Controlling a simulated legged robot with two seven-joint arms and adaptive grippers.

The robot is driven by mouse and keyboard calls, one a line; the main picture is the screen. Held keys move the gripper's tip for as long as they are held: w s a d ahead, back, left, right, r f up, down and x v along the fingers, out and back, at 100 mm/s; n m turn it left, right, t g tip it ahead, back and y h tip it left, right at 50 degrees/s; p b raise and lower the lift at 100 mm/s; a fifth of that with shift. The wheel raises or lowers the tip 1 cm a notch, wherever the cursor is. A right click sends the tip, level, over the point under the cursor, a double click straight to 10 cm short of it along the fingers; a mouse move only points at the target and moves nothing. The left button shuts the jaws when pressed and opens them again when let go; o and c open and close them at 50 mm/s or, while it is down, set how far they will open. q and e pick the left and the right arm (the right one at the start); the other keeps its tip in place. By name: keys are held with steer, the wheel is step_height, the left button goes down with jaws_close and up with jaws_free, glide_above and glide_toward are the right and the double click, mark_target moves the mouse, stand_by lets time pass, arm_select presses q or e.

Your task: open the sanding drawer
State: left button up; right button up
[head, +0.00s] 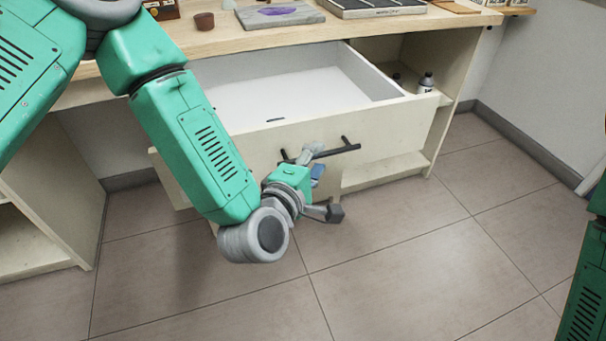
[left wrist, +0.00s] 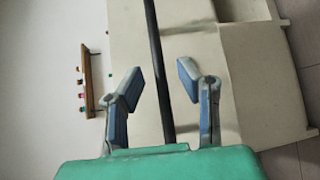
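The cream sanding drawer (head: 390,132) is pulled well out from under the wooden worktop, and its pale, mostly empty inside shows in the head view. A dark bar handle (head: 341,149) is on its front. My left gripper (head: 325,182) is in front of the drawer by the handle. In the left wrist view the handle (left wrist: 155,45) runs between the spread fingers of my left gripper (left wrist: 160,82), with clear gaps on both sides. The gripper is open and holds nothing. My right gripper is out of view.
The worktop (head: 225,38) carries a small brown cup (head: 204,21), a board with a purple patch (head: 278,15) and a dark tray (head: 372,7). A small bottle (head: 426,82) stands on an open shelf right of the drawer. The tiled floor (head: 400,270) in front is clear.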

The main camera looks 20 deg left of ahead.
arm_select(q)
steer(key=v, duration=0.8)
steer(key=shift+s, duration=0.35)
steer(key=s+a+f+m+g+p, duration=0.1)
steer(key=s+a+f+m+g, duration=0.1)
steer(key=s+f+m+g, duration=0.45)
steer(key=s+a+f+m+g+p, duration=0.15)
steer(key=f+m, duration=0.25)
steer(key=f, duration=0.5)
steer(key=s+a+f+m+g+y, duration=0.1)
steer(key=s+a+f+m+g, duration=0.2)
steer(key=s+a, duration=0.3)
steer(key=s+a+f+m+g+y, duration=0.2)
steer(key=s+a+f+m+g, duration=0.1)
steer(key=s+a, duration=0.4)
steer(key=shift+s+f+m+g, duration=0.3)
steer(key=shift+f+m+g, duration=0.05)
steer(key=shift+m+g, duration=0.4)
steer(key=shift+w, duration=0.1)
